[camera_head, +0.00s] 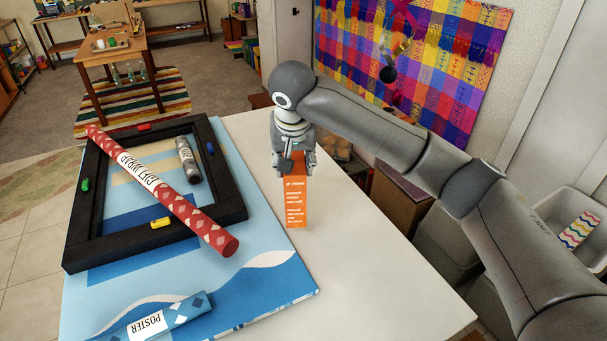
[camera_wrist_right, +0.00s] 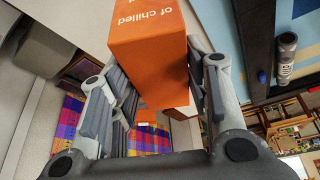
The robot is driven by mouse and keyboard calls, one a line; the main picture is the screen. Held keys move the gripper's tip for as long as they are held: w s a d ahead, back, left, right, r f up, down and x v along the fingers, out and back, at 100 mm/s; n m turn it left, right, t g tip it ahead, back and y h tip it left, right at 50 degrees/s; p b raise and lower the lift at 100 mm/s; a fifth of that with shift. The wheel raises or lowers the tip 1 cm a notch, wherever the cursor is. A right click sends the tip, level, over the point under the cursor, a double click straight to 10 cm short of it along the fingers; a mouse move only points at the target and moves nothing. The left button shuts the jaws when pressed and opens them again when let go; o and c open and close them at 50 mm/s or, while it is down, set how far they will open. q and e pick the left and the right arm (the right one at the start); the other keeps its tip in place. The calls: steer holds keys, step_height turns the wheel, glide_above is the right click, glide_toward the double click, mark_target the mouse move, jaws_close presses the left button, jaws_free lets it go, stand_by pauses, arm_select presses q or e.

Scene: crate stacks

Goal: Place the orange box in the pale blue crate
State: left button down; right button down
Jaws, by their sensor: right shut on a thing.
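The orange box (camera_head: 296,198) is tall and narrow with white print. It stands upright over the white table beside the blue poster board; whether its base touches the table is hard to tell. My right gripper (camera_head: 294,166) points down and is shut on the box's upper end. In the right wrist view the orange box (camera_wrist_right: 155,50) sits between the two fingers of my right gripper (camera_wrist_right: 158,90). A pale crate (camera_head: 545,208) stands at the right edge, partly cut off, with a wavy-striped item inside; its blue tint is hard to tell. My left gripper is not in view.
The table's right part is clear. A brown carton (camera_head: 402,200) stands beyond its right edge.

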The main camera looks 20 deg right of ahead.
steer(key=shift+s+d+f, duration=0.1)
steer(key=shift+d+f, duration=0.75)
steer(key=shift+f, duration=0.1)
steer(key=f+p, duration=0.2)
steer(key=f, duration=0.1)
steer(key=shift+s+d, duration=0.1)
steer(key=shift+d, duration=0.1)
steer(key=shift+f, duration=0.3)
steer(key=c, duration=1.2)
jaws_free()
steer(key=shift+f, duration=0.15)
steer(key=o, duration=0.4)
steer(key=shift+o, duration=0.2)
